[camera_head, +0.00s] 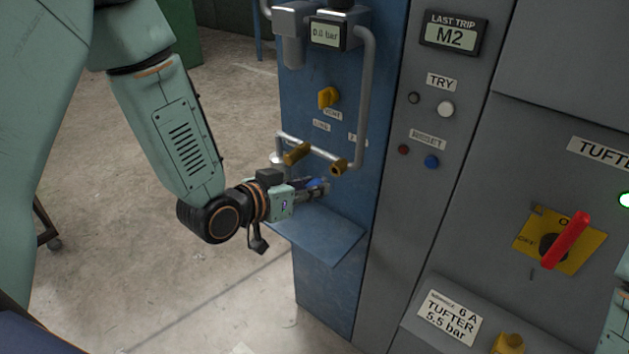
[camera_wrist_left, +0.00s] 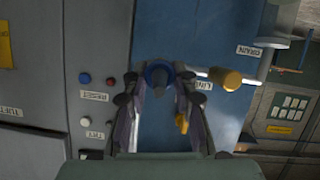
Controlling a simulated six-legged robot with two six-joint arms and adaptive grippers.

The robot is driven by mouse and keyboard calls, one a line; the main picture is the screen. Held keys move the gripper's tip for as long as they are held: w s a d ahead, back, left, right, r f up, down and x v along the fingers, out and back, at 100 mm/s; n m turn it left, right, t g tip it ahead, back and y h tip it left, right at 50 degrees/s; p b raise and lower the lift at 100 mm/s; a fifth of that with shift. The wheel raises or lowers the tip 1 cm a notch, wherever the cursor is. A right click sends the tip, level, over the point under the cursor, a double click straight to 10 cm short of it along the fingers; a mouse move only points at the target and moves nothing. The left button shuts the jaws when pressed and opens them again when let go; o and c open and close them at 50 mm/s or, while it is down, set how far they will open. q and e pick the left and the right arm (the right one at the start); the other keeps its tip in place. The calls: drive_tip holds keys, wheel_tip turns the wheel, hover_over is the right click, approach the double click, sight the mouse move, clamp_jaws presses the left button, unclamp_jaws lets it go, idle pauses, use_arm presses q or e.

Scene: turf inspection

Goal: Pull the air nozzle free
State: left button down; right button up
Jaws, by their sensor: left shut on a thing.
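My left gripper (camera_head: 318,187) is shut at the blue panel (camera_head: 333,290), just above its small shelf (camera_head: 318,234) and below the brass-ended pipe. A small blue and dark piece shows between its fingers, which I take for the air nozzle (camera_wrist_left: 157,74). In the left wrist view the nozzle is a blue ring with a dark centre, between the tips of my left gripper (camera_wrist_left: 160,88). The fingers hide part of it, and I cannot tell whether it is still seated. My right gripper is out of view.
A pipe (camera_head: 364,100) with brass valve handles (camera_head: 296,153) runs close above the gripper. A gauge (camera_head: 327,34) reads 0.0 bar. A yellow knob (camera_head: 328,97) sits below it. Grey cabinets with buttons and a red-handled switch (camera_head: 566,240) stand right. Open floor (camera_head: 200,300) lies left.

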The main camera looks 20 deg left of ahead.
use_arm(q)
drive_tip(key=shift+s+a+p, duration=0.3)
drive_tip(key=shift+s, duration=0.5)
drive_tip(key=shift+s+a+p, duration=0.25)
drive_tip(key=shift+s+a, duration=0.05)
drive_tip(key=shift+s, duration=0.5)
